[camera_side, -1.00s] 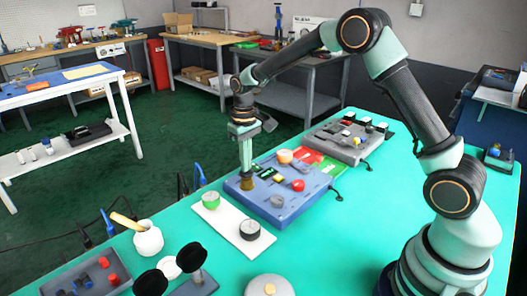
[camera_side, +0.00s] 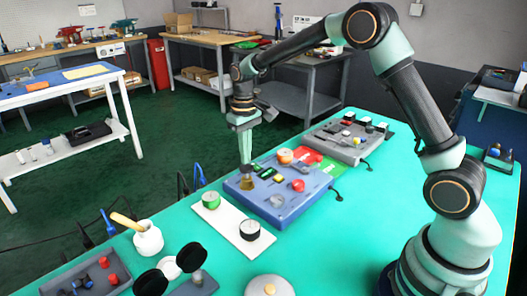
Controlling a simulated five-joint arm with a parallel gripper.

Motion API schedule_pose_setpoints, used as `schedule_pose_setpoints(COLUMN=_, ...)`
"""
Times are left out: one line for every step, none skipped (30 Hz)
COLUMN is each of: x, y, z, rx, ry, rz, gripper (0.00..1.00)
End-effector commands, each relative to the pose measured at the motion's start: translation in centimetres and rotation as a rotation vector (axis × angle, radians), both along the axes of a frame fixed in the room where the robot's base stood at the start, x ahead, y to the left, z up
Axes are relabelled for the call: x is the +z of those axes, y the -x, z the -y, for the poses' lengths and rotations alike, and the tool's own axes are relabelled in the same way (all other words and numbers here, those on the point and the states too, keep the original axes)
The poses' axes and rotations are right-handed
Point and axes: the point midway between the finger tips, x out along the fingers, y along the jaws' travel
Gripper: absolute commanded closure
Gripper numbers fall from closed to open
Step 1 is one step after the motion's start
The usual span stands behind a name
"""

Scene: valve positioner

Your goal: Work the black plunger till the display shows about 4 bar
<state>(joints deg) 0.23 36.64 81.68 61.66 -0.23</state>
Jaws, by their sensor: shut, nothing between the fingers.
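The blue panel box (camera_side: 300,207) stands on the green table. My gripper (camera_side: 246,162) is shut and empty, pointing straight down over the box's left back corner. Directly under its tips a brownish, brass-like fitting (camera_side: 247,183) stands on the box. I cannot make out a black plunger there as a separate part; the fingertips and the small size hide it, and I cannot tell contact from a small gap. A small dark display (camera_side: 266,173) with a green mark lies right of the fitting; its reading is too small to read.
The box also carries an orange knob (camera_side: 285,156), a red knob (camera_side: 298,186) and a yellow button (camera_side: 278,178). A grey panel (camera_side: 345,141) stands behind. The table's right middle is clear.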

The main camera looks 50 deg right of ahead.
Motion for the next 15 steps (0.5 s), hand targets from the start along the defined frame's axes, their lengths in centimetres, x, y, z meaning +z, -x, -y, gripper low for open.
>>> schedule_pose_setpoints(x=-0.3, y=0.0, z=0.0, rx=0.0, ry=0.0, rz=-0.001, gripper=1.0)
schedule_pose_setpoints(x=-0.4, y=0.0, z=0.0, rx=0.0, ry=0.0, rz=-0.001, gripper=1.0)
schedule_pose_setpoints(x=-0.6, y=0.0, z=0.0, rx=0.0, ry=0.0, rz=-0.001, gripper=1.0)
schedule_pose_setpoints(x=-0.8, y=0.0, z=0.0, rx=0.0, ry=0.0, rz=-0.002, gripper=1.0)
schedule_pose_setpoints(x=-0.9, y=0.0, z=0.0, rx=0.0, ry=0.0, rz=-0.002, gripper=1.0)
schedule_pose_setpoints(x=-1.1, y=0.0, z=0.0, rx=0.0, ry=0.0, rz=-0.003, gripper=1.0)
schedule_pose_setpoints(x=-1.2, y=0.0, z=0.0, rx=0.0, ry=0.0, rz=-0.003, gripper=1.0)
schedule_pose_setpoints(x=-1.4, y=0.0, z=0.0, rx=0.0, ry=0.0, rz=-0.003, gripper=1.0)
schedule_pose_setpoints(x=-1.4, y=0.0, z=0.0, rx=0.0, ry=0.0, rz=-0.002, gripper=1.0)
schedule_pose_setpoints(x=-1.3, y=0.0, z=0.0, rx=0.0, ry=0.0, rz=-0.001, gripper=1.0)
schedule_pose_setpoints(x=-1.3, y=0.0, z=0.0, rx=0.0, ry=0.0, rz=-0.001, gripper=1.0)
schedule_pose_setpoints(x=-1.4, y=0.0, z=0.0, rx=0.0, ry=0.0, rz=-0.001, gripper=1.0)
schedule_pose_setpoints(x=-1.4, y=0.0, z=0.0, rx=0.0, ry=0.0, rz=-0.001, gripper=1.0)
schedule_pose_setpoints(x=-1.4, y=0.0, z=0.0, rx=0.0, ry=0.0, rz=-0.001, gripper=1.0)
schedule_pose_setpoints(x=-1.5, y=0.0, z=0.0, rx=0.0, ry=0.0, rz=-0.001, gripper=1.0)
